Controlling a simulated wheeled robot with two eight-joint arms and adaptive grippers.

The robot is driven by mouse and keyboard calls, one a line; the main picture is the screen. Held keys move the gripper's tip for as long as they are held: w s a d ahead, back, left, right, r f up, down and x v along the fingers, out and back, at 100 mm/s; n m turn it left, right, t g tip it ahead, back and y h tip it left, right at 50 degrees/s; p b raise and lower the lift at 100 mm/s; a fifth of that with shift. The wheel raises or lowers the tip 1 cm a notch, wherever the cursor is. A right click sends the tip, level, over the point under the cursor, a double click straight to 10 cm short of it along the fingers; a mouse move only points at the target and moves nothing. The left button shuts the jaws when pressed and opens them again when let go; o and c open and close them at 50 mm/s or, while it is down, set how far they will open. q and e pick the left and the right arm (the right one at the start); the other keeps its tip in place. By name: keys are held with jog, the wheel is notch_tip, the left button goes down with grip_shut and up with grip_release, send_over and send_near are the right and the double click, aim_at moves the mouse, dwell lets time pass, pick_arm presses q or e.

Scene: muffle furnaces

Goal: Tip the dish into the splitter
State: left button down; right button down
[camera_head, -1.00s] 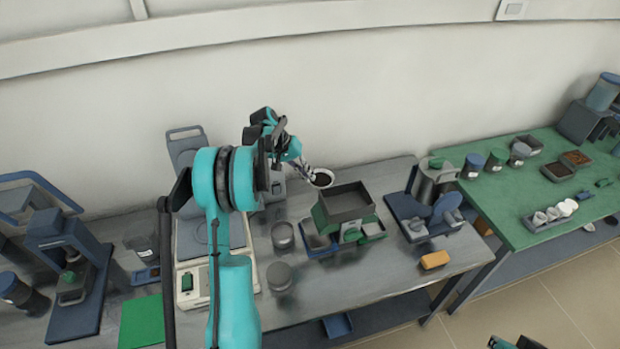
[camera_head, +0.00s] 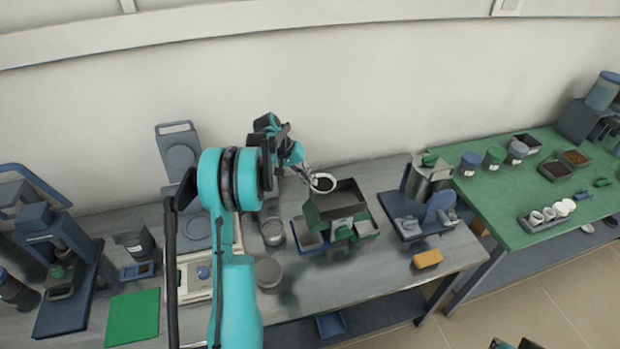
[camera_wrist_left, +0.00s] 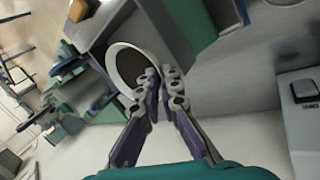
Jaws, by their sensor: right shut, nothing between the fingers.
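My left gripper (camera_head: 310,176) is shut on the rim of a white dish (camera_head: 332,188) with dark material in it. The dish is over the back left corner of the splitter's open hopper (camera_head: 358,198) and looks slightly tilted. The splitter is green and dark grey, with pans at its sides. In the left wrist view, the fingers (camera_wrist_left: 158,82) pinch the white dish (camera_wrist_left: 112,60), its dark contents visible. My right gripper (camera_head: 514,344) shows only partly at the bottom edge, away from the bench.
Metal cups (camera_head: 268,274) stand left of the splitter, by the balance (camera_head: 193,280). A grey-blue device (camera_head: 412,226) and an orange block (camera_head: 427,259) are to its right. A green table (camera_head: 500,200) with jars and trays stands further right.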

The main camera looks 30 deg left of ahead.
pick_arm(q)
jog(key=shift+d+r+g+y+p, duration=0.25)
jog(key=shift+r+y+p, duration=0.4)
jog(key=shift+p, duration=0.55)
jog(key=shift+w+r+g+y, duration=0.15)
jog(key=shift+r+g+y, duration=0.1)
jog(key=shift+y, duration=0.1)
jog(key=shift+r, duration=0.2)
jog(key=shift+y, duration=0.3)
jog(key=shift+f, duration=0.1)
jog(key=shift+p, duration=0.3)
